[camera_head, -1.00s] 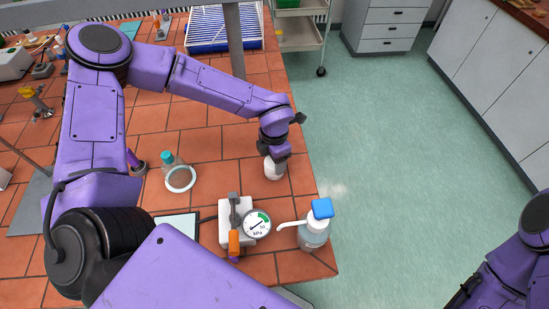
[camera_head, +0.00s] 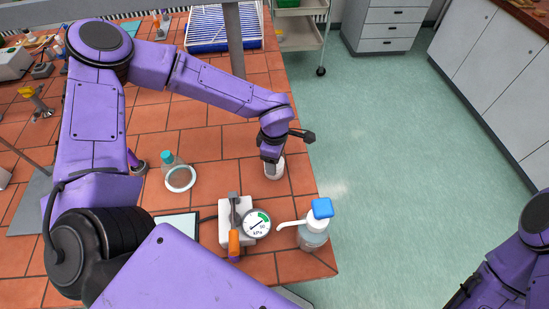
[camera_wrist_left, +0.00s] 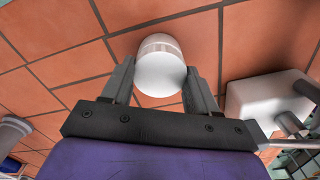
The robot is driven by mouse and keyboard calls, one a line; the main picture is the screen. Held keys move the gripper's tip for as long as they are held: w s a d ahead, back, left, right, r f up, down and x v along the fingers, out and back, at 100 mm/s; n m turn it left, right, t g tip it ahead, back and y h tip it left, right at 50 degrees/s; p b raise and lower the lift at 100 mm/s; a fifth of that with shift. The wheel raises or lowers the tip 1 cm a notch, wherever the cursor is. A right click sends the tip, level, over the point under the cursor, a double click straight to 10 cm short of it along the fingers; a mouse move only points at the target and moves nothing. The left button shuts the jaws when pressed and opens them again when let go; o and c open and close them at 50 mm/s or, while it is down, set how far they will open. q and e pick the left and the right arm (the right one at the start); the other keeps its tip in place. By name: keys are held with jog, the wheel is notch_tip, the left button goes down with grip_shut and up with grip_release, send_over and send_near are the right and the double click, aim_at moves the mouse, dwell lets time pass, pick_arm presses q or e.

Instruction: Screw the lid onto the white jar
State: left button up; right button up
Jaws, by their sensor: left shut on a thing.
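The white jar (camera_head: 274,172) stands upright on the tiled bench near its right edge in the head view. My left gripper (camera_head: 271,157) is directly over it, pointing down, and hides much of its top. In the left wrist view, a round white lid (camera_wrist_left: 160,74) with a ribbed side sits between the two fingers of my left gripper (camera_wrist_left: 160,82), which is shut on it. The lid appears to be on top of the jar; whether it is seated cannot be told. My right gripper is not in view; only part of that arm shows at the lower right.
A pump bottle with a blue top (camera_head: 314,232) and a pressure gauge (camera_head: 257,225) on a white box stand nearer me. A flask with a teal stopper (camera_head: 170,163) is left of the jar. The bench edge is just right of the jar.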

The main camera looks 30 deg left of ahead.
pick_arm(q)
jog(key=shift+f, duration=0.1)
dwell(0.3)
jog(key=shift+m, duration=0.7)
jog(key=o, duration=1.5)
jog(key=shift+c, duration=0.2)
jog(key=shift+r, duration=3.55)
